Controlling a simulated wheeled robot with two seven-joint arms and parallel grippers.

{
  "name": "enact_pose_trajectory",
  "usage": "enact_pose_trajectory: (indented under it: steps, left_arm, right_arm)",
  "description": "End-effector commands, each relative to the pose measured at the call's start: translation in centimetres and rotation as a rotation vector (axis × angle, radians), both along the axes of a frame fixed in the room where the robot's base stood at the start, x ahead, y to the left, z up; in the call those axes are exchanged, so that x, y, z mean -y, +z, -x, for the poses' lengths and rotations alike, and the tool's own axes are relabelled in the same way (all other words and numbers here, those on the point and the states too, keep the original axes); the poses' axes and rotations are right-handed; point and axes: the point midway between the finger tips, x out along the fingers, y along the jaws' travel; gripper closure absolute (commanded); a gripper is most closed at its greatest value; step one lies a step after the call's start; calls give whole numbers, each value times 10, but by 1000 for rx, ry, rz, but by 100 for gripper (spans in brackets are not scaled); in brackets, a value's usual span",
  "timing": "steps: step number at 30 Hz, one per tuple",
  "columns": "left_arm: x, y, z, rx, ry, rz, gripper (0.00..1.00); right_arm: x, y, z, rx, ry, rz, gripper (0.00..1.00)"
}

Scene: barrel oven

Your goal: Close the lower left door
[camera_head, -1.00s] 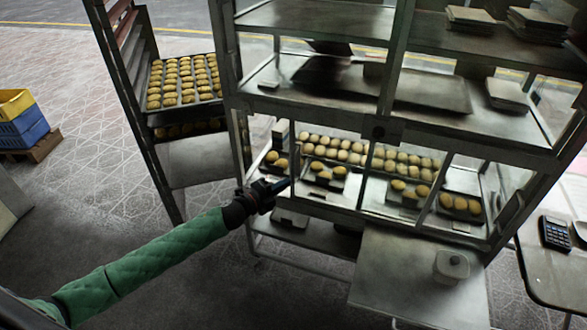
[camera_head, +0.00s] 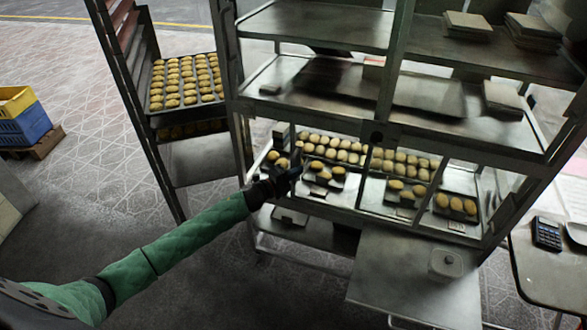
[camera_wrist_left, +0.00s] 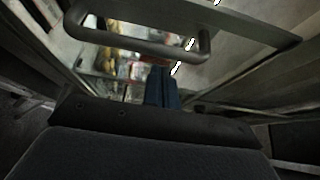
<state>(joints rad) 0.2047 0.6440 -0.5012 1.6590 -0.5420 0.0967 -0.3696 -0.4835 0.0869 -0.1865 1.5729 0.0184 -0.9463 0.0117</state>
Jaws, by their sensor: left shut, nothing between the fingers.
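The metal cabinet (camera_head: 300,235) has a lower glazed section with bread trays inside. In the head view my left gripper (camera_head: 294,164) is in front of the left part of this section. In the left wrist view, the dark blue fingers (camera_wrist_left: 162,88) are together with nothing between them. A grey bar handle (camera_wrist_left: 145,50) on a metal frame lies just past the fingertips there; whether they touch it I cannot tell. The lower left door's outline and how far it stands open are unclear in the head view, partly behind my gripper. My right gripper is not in view.
A tall rack (camera_head: 195,160) with a bread tray (camera_head: 187,107) stands to the left. A metal surface (camera_head: 415,285) with a small container (camera_head: 447,264) juts out at lower right. Blue and yellow crates (camera_head: 22,125) sit at far left. The floor in front is clear.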

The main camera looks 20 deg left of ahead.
Motion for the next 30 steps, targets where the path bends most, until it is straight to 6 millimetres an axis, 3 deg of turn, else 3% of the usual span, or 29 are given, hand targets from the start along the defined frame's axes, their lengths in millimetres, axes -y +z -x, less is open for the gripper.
enact_pose_trajectory:
  steps: [6,20,24,30]
  left_arm:
    - [-10,0,-2,-1,0,-1,100]
    - [-14,-1,-2,-1,0,-1,100]
    - [-28,-2,-2,1,1,-3,100]
    - [-68,-4,-3,0,2,-4,100]
  right_arm:
    - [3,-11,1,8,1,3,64]
    - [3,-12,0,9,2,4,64]
    - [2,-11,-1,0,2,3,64]
    - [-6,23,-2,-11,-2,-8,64]
